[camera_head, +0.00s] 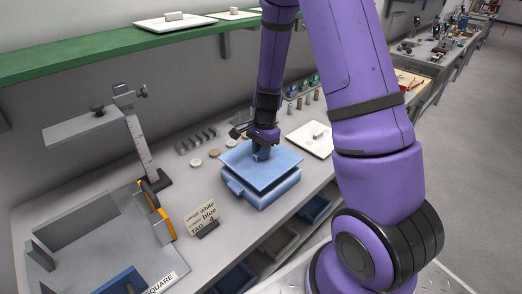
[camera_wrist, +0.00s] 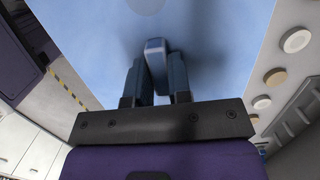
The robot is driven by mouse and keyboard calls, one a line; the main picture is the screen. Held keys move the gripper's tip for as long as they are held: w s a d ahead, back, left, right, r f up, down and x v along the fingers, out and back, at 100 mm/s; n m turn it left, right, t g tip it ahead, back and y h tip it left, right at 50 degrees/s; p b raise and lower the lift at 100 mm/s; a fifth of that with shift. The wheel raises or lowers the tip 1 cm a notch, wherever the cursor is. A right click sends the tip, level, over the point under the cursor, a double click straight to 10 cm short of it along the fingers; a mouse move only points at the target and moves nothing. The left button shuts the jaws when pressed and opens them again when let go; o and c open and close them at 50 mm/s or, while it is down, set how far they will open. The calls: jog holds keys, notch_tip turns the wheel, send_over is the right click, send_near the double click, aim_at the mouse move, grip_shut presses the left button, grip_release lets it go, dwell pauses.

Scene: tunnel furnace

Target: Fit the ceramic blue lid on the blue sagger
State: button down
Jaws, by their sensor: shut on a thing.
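The light blue lid (camera_head: 262,168) is a flat square plate in the head view, at or just above the top of the blue sagger (camera_head: 262,194). The lid looks slightly turned against the sagger, and I cannot tell whether the two touch. My gripper (camera_head: 262,152) points down at the lid's middle and is shut on its handle. In the wrist view the lid (camera_wrist: 215,40) fills the upper part, with the handle (camera_wrist: 156,62) between my fingers (camera_wrist: 155,80). The sagger is hidden there.
A white lid (camera_head: 312,138) lies to the right on the bench. A tag card (camera_head: 201,216) stands at the front left of the sagger. A measuring stand (camera_head: 140,140) is at the left. Small round discs (camera_head: 196,162) lie behind. A green shelf (camera_head: 110,45) runs above.

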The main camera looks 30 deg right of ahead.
jog(key=shift+f, duration=1.2)
jog(key=shift+f, duration=0.7)
jog(key=c, duration=1)
grip_release()
jog(key=shift+o, duration=0.2)
jog(key=r, duration=0.3)
jog(key=d+r, duration=0.1)
jog(key=r, duration=0.6)
jog(key=shift+w+d+r, duration=0.15)
jog(key=shift+d+r, duration=0.15)
jog(key=shift+r, duration=0.05)
